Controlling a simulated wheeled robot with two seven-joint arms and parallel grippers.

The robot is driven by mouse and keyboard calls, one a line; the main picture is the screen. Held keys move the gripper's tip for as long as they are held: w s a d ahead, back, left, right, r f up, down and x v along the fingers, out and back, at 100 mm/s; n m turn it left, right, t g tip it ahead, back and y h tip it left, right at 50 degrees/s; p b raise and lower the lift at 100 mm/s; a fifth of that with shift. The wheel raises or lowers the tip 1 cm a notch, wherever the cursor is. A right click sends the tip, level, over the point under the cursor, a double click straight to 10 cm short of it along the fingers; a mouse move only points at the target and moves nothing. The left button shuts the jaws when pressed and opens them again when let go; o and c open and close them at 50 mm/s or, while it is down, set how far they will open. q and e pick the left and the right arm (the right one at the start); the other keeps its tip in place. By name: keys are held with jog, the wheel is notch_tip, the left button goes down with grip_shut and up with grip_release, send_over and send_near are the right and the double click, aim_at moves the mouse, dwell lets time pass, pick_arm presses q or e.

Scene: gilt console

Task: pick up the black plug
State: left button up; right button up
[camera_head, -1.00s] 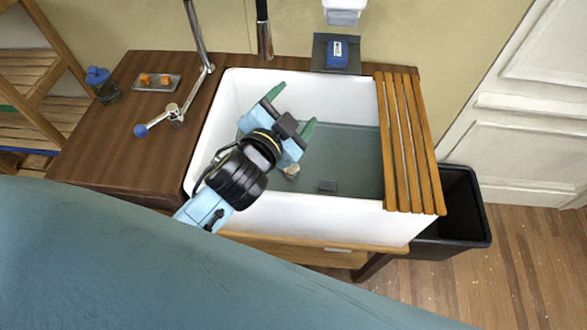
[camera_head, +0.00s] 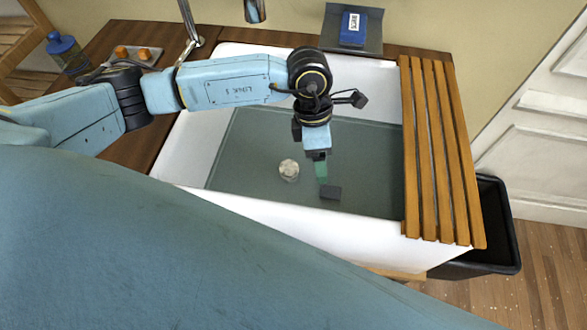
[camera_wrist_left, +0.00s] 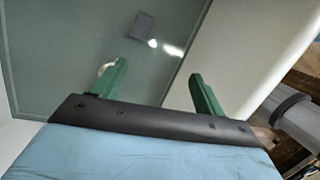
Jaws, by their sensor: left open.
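The black plug (camera_head: 330,192) is a small dark grey block lying in the water-filled white sink (camera_head: 255,212), near its front wall. My left gripper (camera_head: 321,170) points down over the sink, just behind the plug in the head view. Its green fingers (camera_wrist_left: 157,72) are apart with nothing between them in the left wrist view. There the plug (camera_wrist_left: 143,25) shows as a dark square beyond the fingertips, apart from them. My right gripper is not in view.
A pale round thing (camera_head: 288,169) lies in the sink left of the plug. A slatted wooden board (camera_head: 437,150) covers the sink's right side. A blue box (camera_head: 352,28) sits on a dark tray behind. A black bin (camera_head: 497,225) stands at the right.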

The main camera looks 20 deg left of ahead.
aim_at(289, 167)
pick_arm(q)
jog(key=w+a+f+y+b, duration=0.1)
jog(key=a+f, duration=0.2)
jog(key=w+a+f+y+b, duration=0.1)
jog(key=a+f+b, duration=0.1)
jog(key=f, duration=0.2)
jog(key=w+a+f+y+b, duration=0.1)
jog(key=a+f+y, duration=0.1)
jog(key=a+f, duration=0.1)
jog(key=shift+w+a+f+t, duration=0.2)
jog(key=shift+a+f+t, duration=0.1)
jog(key=shift+f, duration=0.8)
jog(key=f+b, duration=0.1)
jog(key=f, duration=0.4)
jog(key=shift+a, duration=0.2)
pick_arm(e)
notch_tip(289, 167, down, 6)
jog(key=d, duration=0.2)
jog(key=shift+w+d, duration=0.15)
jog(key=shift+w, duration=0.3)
